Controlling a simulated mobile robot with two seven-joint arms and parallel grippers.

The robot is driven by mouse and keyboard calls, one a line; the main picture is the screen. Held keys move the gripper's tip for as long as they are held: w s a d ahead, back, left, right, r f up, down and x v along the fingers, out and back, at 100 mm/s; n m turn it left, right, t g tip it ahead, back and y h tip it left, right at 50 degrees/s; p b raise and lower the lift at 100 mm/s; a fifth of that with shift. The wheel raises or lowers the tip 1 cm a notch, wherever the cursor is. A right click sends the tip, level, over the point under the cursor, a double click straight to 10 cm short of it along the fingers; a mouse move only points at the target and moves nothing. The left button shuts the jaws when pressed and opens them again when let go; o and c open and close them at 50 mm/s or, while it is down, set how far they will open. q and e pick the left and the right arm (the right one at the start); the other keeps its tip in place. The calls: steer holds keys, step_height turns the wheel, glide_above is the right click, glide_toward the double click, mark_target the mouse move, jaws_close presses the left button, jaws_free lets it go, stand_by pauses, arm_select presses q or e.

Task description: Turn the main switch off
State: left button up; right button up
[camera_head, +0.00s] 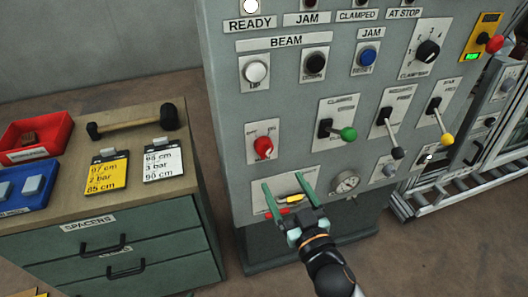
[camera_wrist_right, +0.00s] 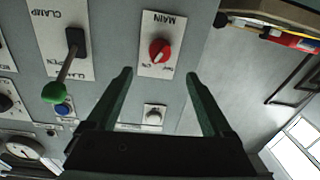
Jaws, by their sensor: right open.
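The main switch is a red rotary knob (camera_head: 263,147) on a white plate at the lower left of the grey panel. In the right wrist view, upside down, the red knob (camera_wrist_right: 160,51) sits on a plate marked MAIN; its exact pointing direction is hard to read. My right gripper (camera_head: 288,179) is open and empty, below and slightly right of the knob in the head view. In the wrist view its two green fingers (camera_wrist_right: 158,75) are spread, with the knob beyond the tips, between their lines. No contact with the knob shows. My left gripper is out of view.
A green-knobbed lever (camera_head: 347,134) is right of the switch, with black-knobbed (camera_head: 397,153) and yellow-knobbed (camera_head: 447,139) levers farther right. A white button (camera_head: 256,72) is above. A drawer cabinet (camera_head: 140,236) stands at left.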

mark_target(268, 153)
steer(key=x, duration=1.1)
steer(key=shift+w, duration=0.1)
steer(key=shift+c, duration=0.2)
jaws_close()
steer(key=shift+n+p, duration=0.3)
steer(key=n+p, duration=0.1)
steer(key=n, duration=0.4)
steer(key=shift+r, duration=0.1)
steer(key=n+p, duration=0.1)
steer(key=n, duration=0.5)
steer(key=shift+h, duration=0.3)
stand_by(0.5)
steer(key=shift+o, duration=0.2)
jaws_free()
